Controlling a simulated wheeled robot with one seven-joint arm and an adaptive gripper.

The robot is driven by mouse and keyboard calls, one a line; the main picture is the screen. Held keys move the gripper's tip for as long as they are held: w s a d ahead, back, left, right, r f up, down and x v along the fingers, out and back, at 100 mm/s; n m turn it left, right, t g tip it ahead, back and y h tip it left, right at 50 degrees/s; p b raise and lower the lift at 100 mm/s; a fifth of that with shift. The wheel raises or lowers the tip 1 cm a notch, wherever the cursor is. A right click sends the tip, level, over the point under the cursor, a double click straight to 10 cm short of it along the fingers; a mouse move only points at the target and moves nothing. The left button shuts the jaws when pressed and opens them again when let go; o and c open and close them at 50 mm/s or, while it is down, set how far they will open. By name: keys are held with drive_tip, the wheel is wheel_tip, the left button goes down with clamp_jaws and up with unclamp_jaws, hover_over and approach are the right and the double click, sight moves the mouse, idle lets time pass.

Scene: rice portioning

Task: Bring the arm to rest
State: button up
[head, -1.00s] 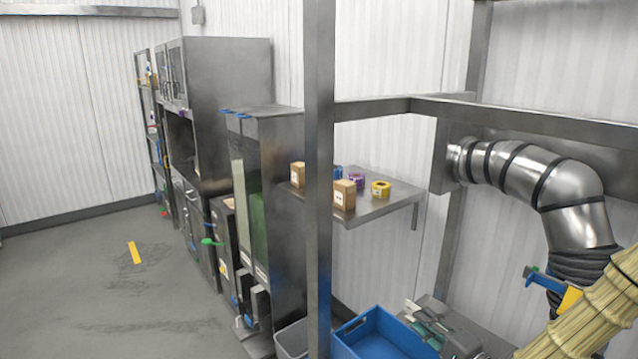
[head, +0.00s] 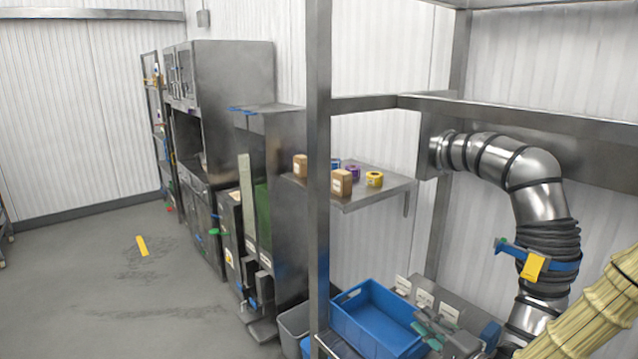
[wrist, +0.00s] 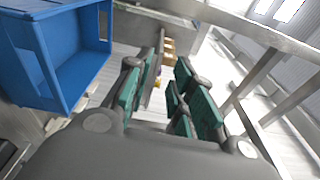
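My gripper (wrist: 167,85) fills the middle of the wrist view, with grey fingers and green pads. The fingers stand apart, with a clear gap and nothing held between them. A blue crate (wrist: 85,85) is to the left of the fingers in the wrist view, apart from them. The same kind of blue crate (head: 352,328) shows at the bottom of the head view, and grey parts just right of it may be my gripper, but I cannot tell surely.
A steel post (head: 318,200) and crossbar (head: 365,103) stand close in front. A wall shelf (head: 385,192) holds boxes and tape rolls. A silver duct (head: 540,205) and a straw-coloured bundle (head: 590,320) are at right. Floor (head: 90,290) at left is mostly clear.

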drive_tip(key=s+a+f+n+g+h, duration=0.2)
drive_tip(key=s+a+f+n+g, duration=0.15)
drive_tip(key=s+f, duration=0.55)
drive_tip(key=s+a+f+n+g+h, duration=0.2)
drive_tip(key=s+f+g, duration=0.25)
drive_tip(key=f, duration=0.75)
drive_tip(key=s+d+f+n+g+h, duration=0.1)
drive_tip(key=s+f+n+g+h, duration=0.3)
drive_tip(key=s, duration=1)
drive_tip(key=s+d+f+n+g+h, duration=0.1)
drive_tip(key=s+f+n+g, duration=0.4)
drive_tip(key=s, duration=1)
wheel_tip(320, 180, down, 15)
drive_tip(key=w+m+t+b, duration=0.1)
drive_tip(key=m+b, duration=0.1)
drive_tip(key=b, duration=1.2)
drive_tip(key=shift+a+f+b, duration=0.2)
drive_tip(key=shift+a+b, duration=0.05)
drive_tip(key=shift+b, duration=0.05)
drive_tip(key=shift+m, duration=0.25)
